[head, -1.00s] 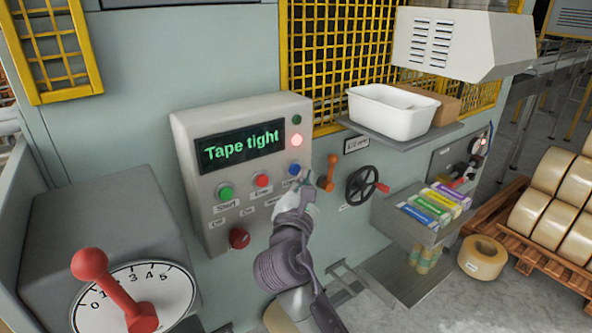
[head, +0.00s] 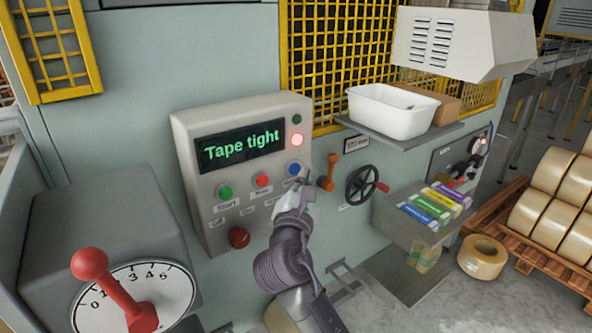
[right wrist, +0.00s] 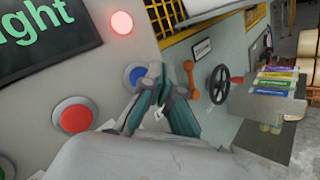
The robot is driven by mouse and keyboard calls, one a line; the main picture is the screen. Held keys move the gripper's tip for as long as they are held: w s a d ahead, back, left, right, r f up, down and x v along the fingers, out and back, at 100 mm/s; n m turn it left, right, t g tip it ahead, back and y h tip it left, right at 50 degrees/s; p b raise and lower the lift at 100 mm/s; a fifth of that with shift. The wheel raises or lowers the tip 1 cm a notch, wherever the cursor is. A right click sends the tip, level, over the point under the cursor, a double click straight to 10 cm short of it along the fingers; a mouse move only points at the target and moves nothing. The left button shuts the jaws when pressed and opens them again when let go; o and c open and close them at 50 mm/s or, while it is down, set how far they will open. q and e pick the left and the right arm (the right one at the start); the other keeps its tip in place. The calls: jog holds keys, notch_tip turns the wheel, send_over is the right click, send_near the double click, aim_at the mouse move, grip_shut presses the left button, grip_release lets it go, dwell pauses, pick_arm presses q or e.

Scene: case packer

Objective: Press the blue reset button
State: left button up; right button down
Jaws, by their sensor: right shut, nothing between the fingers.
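The blue button (head: 294,169) is on the right of the button row on the grey control panel (head: 186,150). It also shows in the right wrist view (right wrist: 135,75), partly covered by my fingertips. My right gripper (head: 306,181) is shut and empty, its tips just right of and below the button in the head view. In the right wrist view the closed fingertips (right wrist: 158,74) are at the button's right edge. I cannot tell whether they touch it. My left gripper is not in view.
A green button (head: 225,191), a red button (head: 262,180) and a red mushroom knob (head: 239,238) share the panel. The screen (head: 240,146) reads "Tape tight" and a red lamp (head: 297,140) glows. An orange handle (head: 328,172) and a handwheel (head: 362,185) are close right.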

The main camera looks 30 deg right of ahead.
jog(key=shift+w, duration=0.15)
jog(key=shift+w+p, duration=0.3)
jog(key=shift+w, duration=0.45)
dwell(0.9)
jog(key=shift+s, duration=0.15)
dwell(0.3)
jog(key=shift+s+p, duration=0.55)
jog(key=shift+s, duration=0.2)
